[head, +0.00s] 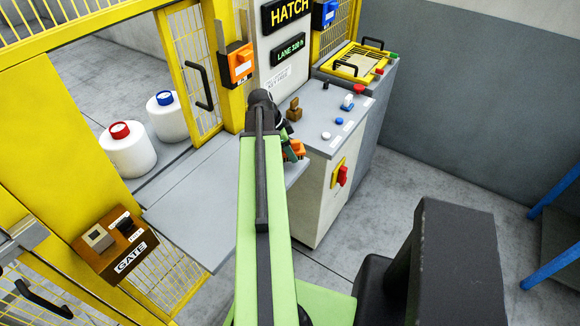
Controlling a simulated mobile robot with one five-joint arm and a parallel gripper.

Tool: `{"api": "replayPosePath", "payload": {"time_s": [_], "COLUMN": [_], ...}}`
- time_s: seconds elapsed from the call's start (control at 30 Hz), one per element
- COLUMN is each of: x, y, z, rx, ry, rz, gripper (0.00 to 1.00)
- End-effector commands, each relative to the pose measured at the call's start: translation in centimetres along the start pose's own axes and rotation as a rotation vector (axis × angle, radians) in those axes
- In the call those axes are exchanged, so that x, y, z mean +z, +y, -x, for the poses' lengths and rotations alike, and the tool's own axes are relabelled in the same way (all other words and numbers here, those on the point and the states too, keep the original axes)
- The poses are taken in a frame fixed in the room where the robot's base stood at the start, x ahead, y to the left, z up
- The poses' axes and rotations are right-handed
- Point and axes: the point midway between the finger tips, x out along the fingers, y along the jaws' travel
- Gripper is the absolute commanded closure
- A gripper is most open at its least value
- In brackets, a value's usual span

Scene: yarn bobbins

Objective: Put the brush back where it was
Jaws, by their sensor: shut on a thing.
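My gripper (294,150) is partly hidden behind my green arm, by the left edge of the grey console. Small orange and dark parts of it show to the right of the arm. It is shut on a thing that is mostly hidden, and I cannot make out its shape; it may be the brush. No brush shows clearly anywhere else. A small brown block with an upright part (294,108) stands on the console top, a little beyond my gripper and apart from it. I cannot tell what it is.
The console (318,125) carries several knobs and buttons, with a red switch (342,175) on its side. A grey shelf (195,215) lies left of my arm. Two white bobbins, one red-topped (127,155) and one blue-topped (167,120), stand behind it. A GATE box (115,245) is front left.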

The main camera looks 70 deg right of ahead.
Motion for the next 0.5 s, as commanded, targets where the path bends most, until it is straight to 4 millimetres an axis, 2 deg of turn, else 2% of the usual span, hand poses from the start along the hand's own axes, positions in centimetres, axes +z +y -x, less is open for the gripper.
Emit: {"api": "replayPosePath", "payload": {"time_s": [0.17,0.4,0.5], "x": [0.2,1.6,1.5], "y": [0.0,0.0,0.0], "z": [-0.5,-4.0,-3.8], "rx": [0.001,0.001,0.001], "ry": [0.000,0.000,0.000], "rz": [-0.001,-0.001,-0.001], "gripper": [0.99,0.99,0.99]}}
